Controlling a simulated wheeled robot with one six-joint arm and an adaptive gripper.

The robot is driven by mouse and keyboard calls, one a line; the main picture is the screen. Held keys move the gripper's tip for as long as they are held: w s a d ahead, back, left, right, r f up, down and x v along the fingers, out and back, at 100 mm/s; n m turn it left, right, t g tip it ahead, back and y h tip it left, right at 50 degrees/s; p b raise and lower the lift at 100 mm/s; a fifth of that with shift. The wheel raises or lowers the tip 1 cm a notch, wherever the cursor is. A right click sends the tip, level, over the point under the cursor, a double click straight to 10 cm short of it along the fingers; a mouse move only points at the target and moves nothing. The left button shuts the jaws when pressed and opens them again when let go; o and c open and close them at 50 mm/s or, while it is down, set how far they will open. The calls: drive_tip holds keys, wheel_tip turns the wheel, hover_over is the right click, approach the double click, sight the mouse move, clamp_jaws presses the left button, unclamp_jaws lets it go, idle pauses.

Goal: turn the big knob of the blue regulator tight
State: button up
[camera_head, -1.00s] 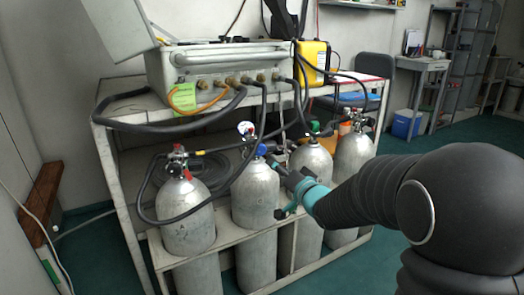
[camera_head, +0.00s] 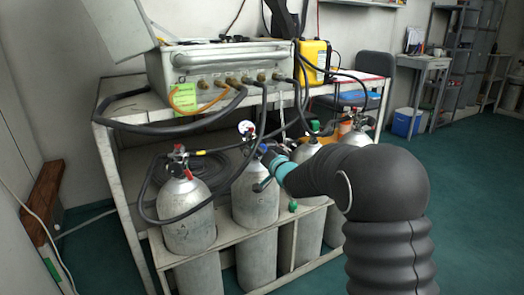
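The blue regulator knob (camera_head: 262,149) shows as a small patch of blue at the top of the second grey cylinder (camera_head: 255,192) from the left. A round white gauge (camera_head: 246,128) stands just left of and above it. My gripper (camera_head: 268,157) is at this knob, coming from the right, and its dark fingers overlap the knob in the picture. Whether the fingers touch it or close around it I cannot tell. The fingers are small and partly hidden by the teal wrist, and most of the regulator body is hidden too.
Another cylinder (camera_head: 188,214) with a red-marked valve stands to the left. A cylinder with a green cap (camera_head: 315,127) stands to the right, partly behind my arm. Black hoses (camera_head: 178,215) loop around the cylinders. The grey panel case (camera_head: 218,68) sits on the rack above.

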drive_tip(key=c, duration=1.2)
drive_tip(key=shift+o, duration=0.2)
drive_tip(key=shift+m+p, duration=0.45)
drive_tip(key=shift+m, duration=1.15)
drive_tip(key=o, duration=1.1)
drive_tip(key=shift+t, duration=0.3)
drive_tip(key=shift+o, duration=0.3)
